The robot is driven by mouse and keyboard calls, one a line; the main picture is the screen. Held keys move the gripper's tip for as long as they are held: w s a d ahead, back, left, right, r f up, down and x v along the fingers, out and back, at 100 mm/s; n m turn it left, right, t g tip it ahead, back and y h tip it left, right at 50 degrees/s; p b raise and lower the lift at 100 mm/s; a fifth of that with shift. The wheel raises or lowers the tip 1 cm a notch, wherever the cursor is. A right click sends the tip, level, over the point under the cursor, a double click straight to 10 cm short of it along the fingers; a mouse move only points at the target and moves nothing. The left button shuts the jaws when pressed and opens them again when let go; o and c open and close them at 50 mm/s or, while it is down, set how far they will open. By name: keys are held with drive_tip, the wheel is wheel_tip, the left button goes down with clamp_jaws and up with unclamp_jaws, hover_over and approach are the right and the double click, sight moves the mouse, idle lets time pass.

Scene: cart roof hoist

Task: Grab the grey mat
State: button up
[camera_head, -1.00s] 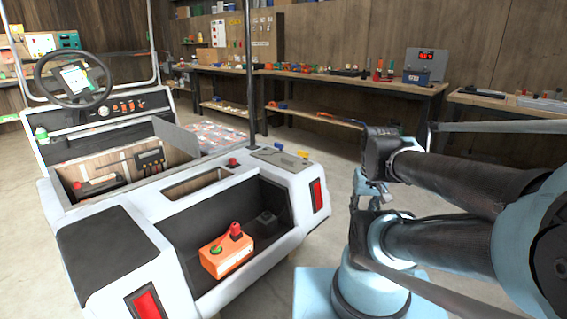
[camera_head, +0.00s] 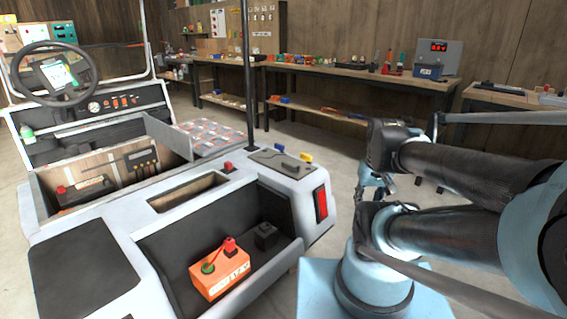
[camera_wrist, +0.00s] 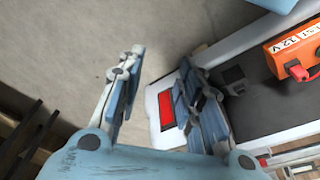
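A flat grey mat-like piece (camera_head: 268,157) lies on the rear right corner of the white cart, with a dark handle-shaped item on it. A larger dark grey panel (camera_head: 85,265) covers the rear left corner; I cannot tell for sure which is the grey mat. My gripper (camera_wrist: 162,60) is open and empty in the wrist view, fingers apart over floor and the cart's corner by the red tail light (camera_wrist: 202,108). In the head view my folded arm stands right of the cart, apart from the grey piece.
The cart's open rear bay holds an orange battery box (camera_head: 220,272) and a small black block (camera_head: 266,236). Blue and yellow clips (camera_head: 306,158) and a red knob (camera_head: 228,167) sit by the grey piece. Workbenches (camera_head: 350,75) line the back wall. Floor between is clear.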

drive_tip(key=shift+w+a, duration=0.15)
drive_tip(key=shift+w, duration=0.1)
drive_tip(key=o, duration=0.3)
drive_tip(key=shift+s+r, duration=0.15)
drive_tip(key=w+a+r+m+y, duration=0.1)
drive_tip(key=w+a+r+m, duration=0.4)
drive_tip(key=w, duration=0.4)
drive_tip(key=w+a+r+m+y, duration=0.1)
drive_tip(key=w+a+r+m, duration=0.1)
drive_tip(key=w+r+m, duration=0.4)
drive_tip(key=m+y, duration=0.1)
drive_tip(key=m, duration=1.4)
hover_over(292, 164)
drive_tip(key=s+d, duration=0.1)
drive_tip(key=d, duration=0.1)
drive_tip(key=shift+t, duration=0.3)
wheel_tip(292, 164, down, 14)
drive_tip(key=shift+f, duration=0.1)
drive_tip(key=shift+s+x, duration=0.15)
drive_tip(key=shift+x, duration=0.8)
drive_tip(key=shift+s+x, duration=0.15)
drive_tip(key=shift+x, duration=1.85)
